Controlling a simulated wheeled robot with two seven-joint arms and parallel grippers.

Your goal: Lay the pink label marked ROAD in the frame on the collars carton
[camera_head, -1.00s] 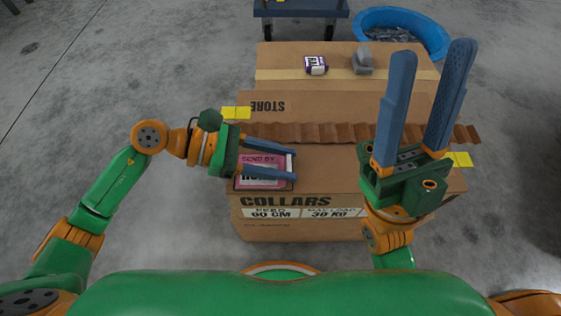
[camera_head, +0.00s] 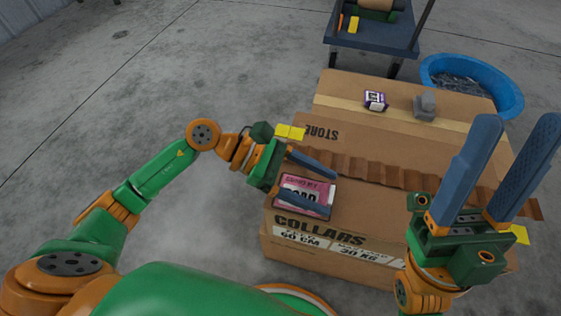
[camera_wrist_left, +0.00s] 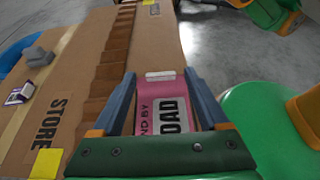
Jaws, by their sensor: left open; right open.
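The pink label (camera_head: 317,186) lies on the near left part of the top of the collars carton (camera_head: 385,215), with a dark border showing along its edges. Its lettering ends in "OAD"; a finger hides part of it. In the left wrist view the label (camera_wrist_left: 160,103) lies between my fingers, with a white strip at its far end. My left gripper (camera_head: 330,194) is open, its fingers over the label with a gap on each side in the wrist view. I cannot tell whether they touch the carton. My right gripper (camera_head: 518,125) is open and empty, fingers pointing up, over the carton's right side.
A brown corrugated strip (camera_head: 385,170) runs across the carton opening. A small purple-and-white box (camera_head: 376,100) and a grey block (camera_head: 425,105) sit on the far flap. A blue tub (camera_head: 510,95) and a cart (camera_head: 372,38) stand behind. The floor at left is clear.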

